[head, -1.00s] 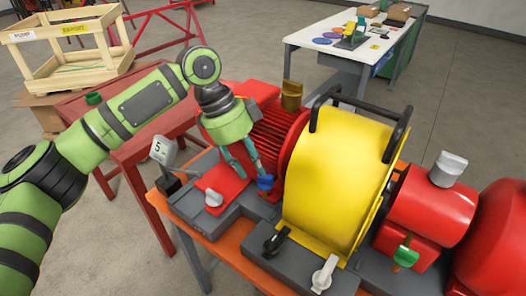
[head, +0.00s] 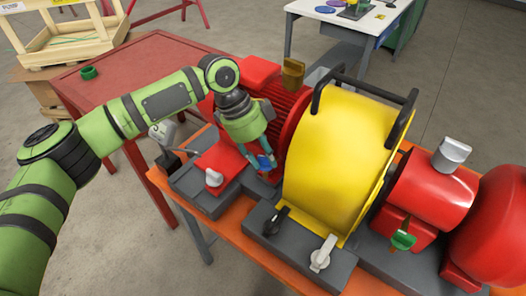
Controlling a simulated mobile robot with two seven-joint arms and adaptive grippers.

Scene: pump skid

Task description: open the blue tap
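The blue tap (head: 265,162) is a small blue handle low on the pump skid, left of the yellow guard. My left gripper (head: 261,158) points down at it from above, with its fingers around or right beside the handle. The fingers partly cover the tap. I cannot tell whether they are closed on it or only apart around it. My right gripper is not in view.
The yellow guard (head: 338,165) with black handles stands just right of the tap. A white knob (head: 213,178), a black knob (head: 277,219), a white lever (head: 323,253) and a green tap (head: 403,240) are nearby. A brass-coloured cap (head: 292,73) rises behind.

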